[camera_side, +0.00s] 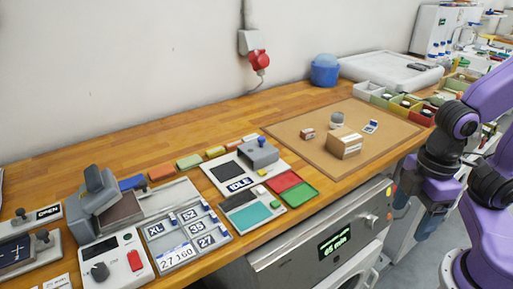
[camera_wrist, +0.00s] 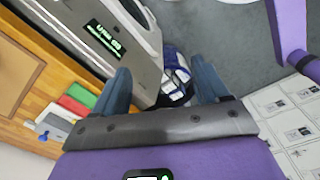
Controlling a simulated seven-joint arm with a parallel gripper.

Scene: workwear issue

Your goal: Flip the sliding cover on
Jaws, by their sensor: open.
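A grey block-shaped cover (camera_side: 258,152) with a blue knob on top sits at the back right of a white panel (camera_side: 222,181) on the bench, beside a dark window and a small display. I take this to be the sliding cover. My gripper (camera_side: 421,211) hangs off the bench's front edge, well to the right of the panel.
Red and green trays (camera_side: 292,188) lie right of the panel. A brown mat (camera_side: 300,130) holds a cardboard box (camera_side: 345,143). Label tiles (camera_side: 185,236) and a grey lever device (camera_side: 95,195) stand at the left. A machine with a display (camera_side: 325,245) is below the bench edge.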

